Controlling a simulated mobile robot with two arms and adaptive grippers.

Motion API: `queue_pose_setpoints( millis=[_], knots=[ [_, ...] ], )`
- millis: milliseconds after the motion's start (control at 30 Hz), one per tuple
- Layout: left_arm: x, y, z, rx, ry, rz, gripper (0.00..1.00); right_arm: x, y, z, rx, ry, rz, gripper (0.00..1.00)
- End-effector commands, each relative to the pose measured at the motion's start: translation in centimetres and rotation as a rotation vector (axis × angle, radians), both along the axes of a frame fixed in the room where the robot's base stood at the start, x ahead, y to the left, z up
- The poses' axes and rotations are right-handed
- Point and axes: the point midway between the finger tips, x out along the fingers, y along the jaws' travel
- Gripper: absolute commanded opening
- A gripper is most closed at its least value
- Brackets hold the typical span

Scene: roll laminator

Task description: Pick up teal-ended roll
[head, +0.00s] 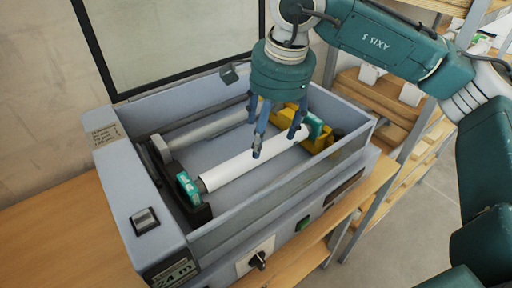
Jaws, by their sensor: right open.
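The teal-ended roll (243,168) is a white cylinder with a teal piece at each end. It lies slantwise inside the open grey laminator (118,184), its left end near the front left and its right end near the yellow part. My right gripper (272,147) comes down from above with its blue fingers apart, over the roll's right half. One finger overlaps the roll in the picture; I cannot tell whether it touches. My left gripper is not in view.
A second, greyer roll (205,130) lies behind, parallel to the first. A yellow part (290,115) sits at the laminator's right end. The laminator's walls surround the rolls. A wooden shelf rack (385,115) stands at the right, and bare tabletop (50,235) shows at the left.

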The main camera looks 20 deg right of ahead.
Motion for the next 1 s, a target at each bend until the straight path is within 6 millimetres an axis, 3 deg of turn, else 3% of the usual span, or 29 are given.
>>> queue_pose_setpoints(
  millis=[233,533,867,1000],
  knots=[
    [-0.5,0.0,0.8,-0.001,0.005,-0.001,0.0,0.3,0.2,-2.1,0.003,0.001,0.0,0.71],
    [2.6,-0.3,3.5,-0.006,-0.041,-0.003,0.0,0.5,0.4,-6.1,0.004,0.005,0.0,0.71],
    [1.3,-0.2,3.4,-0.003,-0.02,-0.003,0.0,0.8,0.5,-7.2,0.005,0.001,0.0,0.71],
    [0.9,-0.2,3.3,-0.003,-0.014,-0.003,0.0,0.8,0.5,-7.2,0.005,0.001,0.0,0.45]
  ],
)
